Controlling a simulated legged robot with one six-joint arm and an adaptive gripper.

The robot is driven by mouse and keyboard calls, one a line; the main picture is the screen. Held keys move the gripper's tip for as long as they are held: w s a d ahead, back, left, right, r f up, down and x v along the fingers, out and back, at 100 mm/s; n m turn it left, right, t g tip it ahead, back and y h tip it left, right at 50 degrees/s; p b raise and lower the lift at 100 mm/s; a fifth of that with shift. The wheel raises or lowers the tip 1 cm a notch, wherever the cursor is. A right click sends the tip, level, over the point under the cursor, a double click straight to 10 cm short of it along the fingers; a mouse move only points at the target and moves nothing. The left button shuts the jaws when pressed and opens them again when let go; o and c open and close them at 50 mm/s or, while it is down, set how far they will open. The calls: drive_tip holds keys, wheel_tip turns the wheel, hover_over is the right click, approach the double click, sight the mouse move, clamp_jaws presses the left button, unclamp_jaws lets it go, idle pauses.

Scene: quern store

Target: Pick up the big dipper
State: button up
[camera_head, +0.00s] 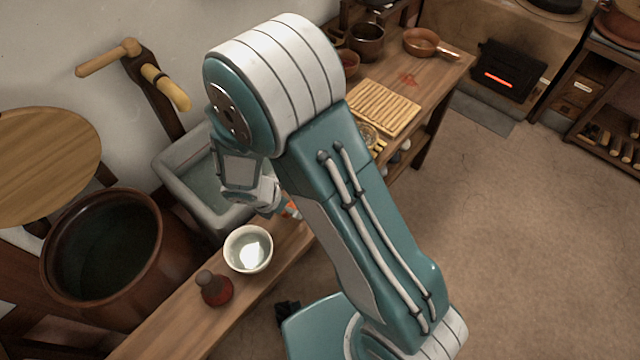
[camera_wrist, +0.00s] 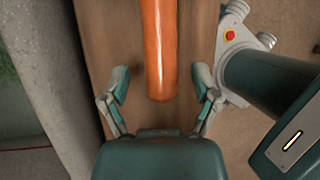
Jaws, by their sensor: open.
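In the wrist view a long, smooth orange bar (camera_wrist: 160,52) with a rounded near end lies along a wooden surface. It looks like a handle, perhaps the big dipper's, but its far end is out of frame. My gripper (camera_wrist: 161,78) is open, with one finger on each side of the bar's near end and visible gaps on both sides. In the head view my gripper (camera_head: 268,197) is low over the bench, partly hidden by my arm. A small orange patch (camera_head: 291,209) shows beside it. No whole dipper shows.
The narrow wooden bench (camera_head: 180,325) holds a white bowl (camera_head: 248,249) and a dark red bottle (camera_head: 214,289). A stone basin (camera_head: 180,178) and a large brown vat (camera_head: 62,262) stand to the left. A table at the back holds a slatted board (camera_head: 374,107) and a brown pan (camera_head: 422,42).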

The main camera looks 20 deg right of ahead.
drive_tip(key=shift+d+f, duration=0.2)
drive_tip(key=shift+f, duration=0.15)
clamp_jaws()
drive_tip(key=shift+r, duration=0.1)
